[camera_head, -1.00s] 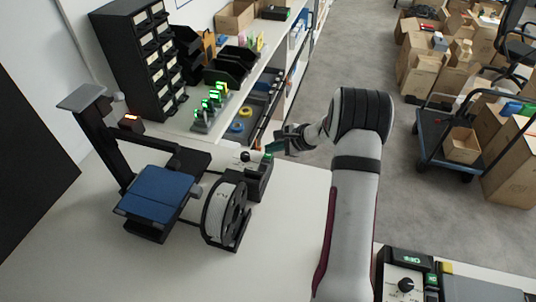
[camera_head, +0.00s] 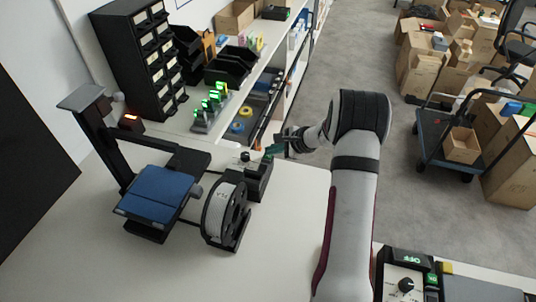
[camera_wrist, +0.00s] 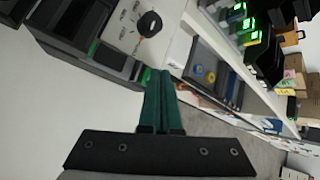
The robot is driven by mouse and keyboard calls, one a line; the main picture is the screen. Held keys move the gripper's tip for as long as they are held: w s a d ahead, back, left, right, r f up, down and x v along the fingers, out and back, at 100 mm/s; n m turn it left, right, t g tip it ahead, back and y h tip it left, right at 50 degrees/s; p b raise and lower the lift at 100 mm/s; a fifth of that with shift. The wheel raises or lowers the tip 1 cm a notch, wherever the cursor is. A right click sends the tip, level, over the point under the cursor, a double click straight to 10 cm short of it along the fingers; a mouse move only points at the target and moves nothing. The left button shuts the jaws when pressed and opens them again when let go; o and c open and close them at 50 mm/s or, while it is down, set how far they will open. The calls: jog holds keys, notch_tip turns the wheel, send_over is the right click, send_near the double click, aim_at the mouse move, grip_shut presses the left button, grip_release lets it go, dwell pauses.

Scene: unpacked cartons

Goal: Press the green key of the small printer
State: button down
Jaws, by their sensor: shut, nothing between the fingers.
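The small printer has a black frame and a blue bed (camera_head: 157,193) and stands on the white table at the left. Its control box (camera_head: 254,184) with a black knob lies right of the bed. A small green key (camera_head: 267,158) shows at the box's far end. My gripper (camera_head: 270,150) is shut and empty, with its teal fingertips at this end of the box. In the wrist view the fingertips (camera_wrist: 160,73) are just past the corner of the panel with the knob (camera_wrist: 149,24). They partly hide the green there; I cannot tell whether they touch the key.
A white spool (camera_head: 226,211) stands beside the printer bed. Several green-lit devices (camera_head: 213,101) and black bins stand behind on the shelf. Another panel with a knob and lit display (camera_head: 407,260) is at the bottom right. The table's middle is clear.

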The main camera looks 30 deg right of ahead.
aim_at(271, 156)
jog(key=shift+f, duration=0.15)
dwell(0.4)
jog(key=shift+r, duration=0.95)
jog(key=shift+r, duration=2.5)
jog(key=shift+a, duration=0.1)
